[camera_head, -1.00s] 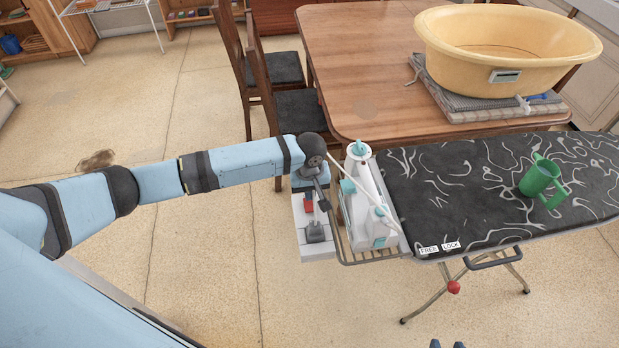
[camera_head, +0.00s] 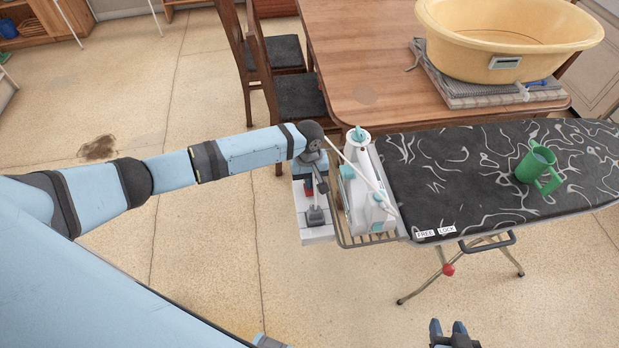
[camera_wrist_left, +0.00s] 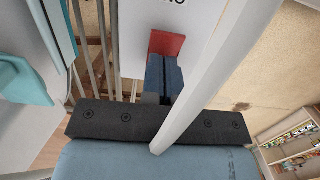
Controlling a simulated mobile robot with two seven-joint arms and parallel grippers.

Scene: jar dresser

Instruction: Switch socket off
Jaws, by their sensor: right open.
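The socket (camera_head: 318,236) is a white block on the iron rest at the left end of the ironing board, with a grey plug (camera_head: 316,215) and a red switch (camera_head: 308,191). My left gripper (camera_wrist_left: 163,77) is over it. In the left wrist view its blue-grey fingers are together, with their tips at the lower edge of the red switch (camera_wrist_left: 167,44); I cannot tell whether they press it. The switch's position is unclear. A pale cord (camera_wrist_left: 215,75) crosses in front of the fingers' right side. My right gripper (camera_head: 449,333) is open and empty at the bottom edge.
A white and teal iron (camera_head: 362,205) stands beside the socket on a wire rack (camera_head: 370,241). The black patterned ironing board (camera_head: 450,185) holds a green cup (camera_head: 537,168). A wooden table (camera_head: 370,60) with a yellow basin (camera_head: 505,45) is behind. Chairs (camera_head: 297,97) stand left of it.

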